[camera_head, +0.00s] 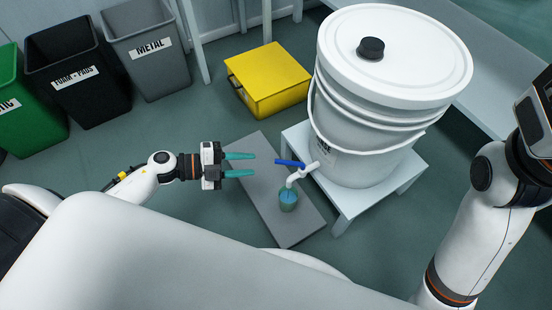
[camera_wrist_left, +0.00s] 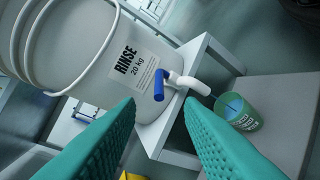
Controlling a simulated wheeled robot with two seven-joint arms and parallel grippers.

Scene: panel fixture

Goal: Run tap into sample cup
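A large white lidded bucket (camera_head: 350,115) labelled RINSE carries a white tap (camera_head: 303,174) low on its side. The tap's blue lever (camera_head: 288,163) points left in the head view, and it also shows in the left wrist view (camera_wrist_left: 158,85). A green sample cup (camera_head: 288,203) stands below the spout; its inside looks blue, and it also shows in the left wrist view (camera_wrist_left: 240,116). My left gripper (camera_head: 240,165) is open and empty, a short way left of the lever, with its teal fingers pointing towards it. My right gripper is out of view.
The bucket stands on a white stand (camera_head: 340,205). The cup is on a low grey slab (camera_head: 290,233). A yellow box (camera_head: 270,80) lies behind. Green (camera_head: 30,125), black (camera_head: 85,100) and grey METAL (camera_head: 155,70) bins stand at back left. The gap between gripper and lever is clear.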

